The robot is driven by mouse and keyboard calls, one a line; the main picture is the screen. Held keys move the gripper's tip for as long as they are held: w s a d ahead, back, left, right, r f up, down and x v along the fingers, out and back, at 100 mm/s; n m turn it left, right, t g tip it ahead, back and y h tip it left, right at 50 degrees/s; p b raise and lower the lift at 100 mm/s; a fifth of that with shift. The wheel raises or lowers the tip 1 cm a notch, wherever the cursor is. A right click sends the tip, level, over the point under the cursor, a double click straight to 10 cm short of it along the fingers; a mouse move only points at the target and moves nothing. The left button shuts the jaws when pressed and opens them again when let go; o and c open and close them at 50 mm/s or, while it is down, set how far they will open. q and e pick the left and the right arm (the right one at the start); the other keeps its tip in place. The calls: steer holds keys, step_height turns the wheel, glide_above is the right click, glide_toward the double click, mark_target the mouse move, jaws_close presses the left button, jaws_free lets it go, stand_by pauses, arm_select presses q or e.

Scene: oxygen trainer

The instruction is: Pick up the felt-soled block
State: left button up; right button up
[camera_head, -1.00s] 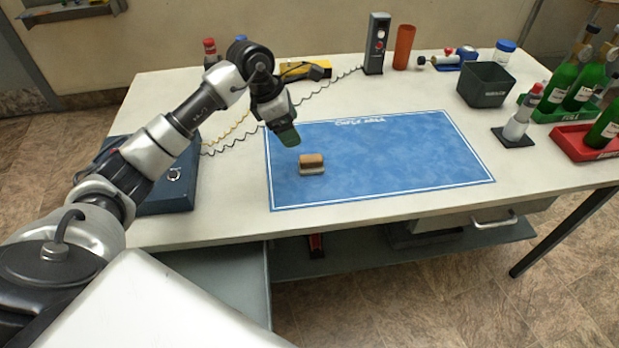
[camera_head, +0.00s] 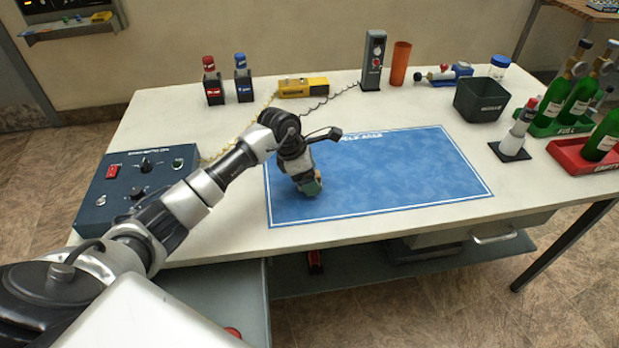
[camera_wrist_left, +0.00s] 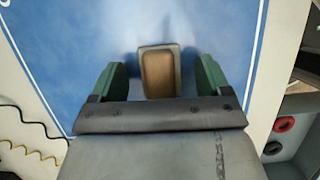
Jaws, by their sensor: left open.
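The felt-soled block (camera_wrist_left: 158,74) has a brown top and a pale grey rim, and rests on the blue mat (camera_head: 400,170). In the left wrist view it lies between and slightly beyond the two green fingers of my left gripper (camera_wrist_left: 160,78), with a gap on each side. My left gripper (camera_head: 312,187) is open. In the head view it is low over the left part of the mat and hides nearly all of the block. My right gripper is not in view.
A blue control box (camera_head: 135,187) stands left of my arm. A yellow device (camera_head: 303,87), a dark meter (camera_head: 374,60) and an orange cup (camera_head: 399,63) stand at the back. A dark bin (camera_head: 482,100) and green bottles (camera_head: 575,100) are to the right. The mat's right side is clear.

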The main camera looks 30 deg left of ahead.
arm_select(q)
steer(key=shift+c, duration=0.3)
steer(key=c, duration=0.9)
steer(key=shift+c, duration=0.2)
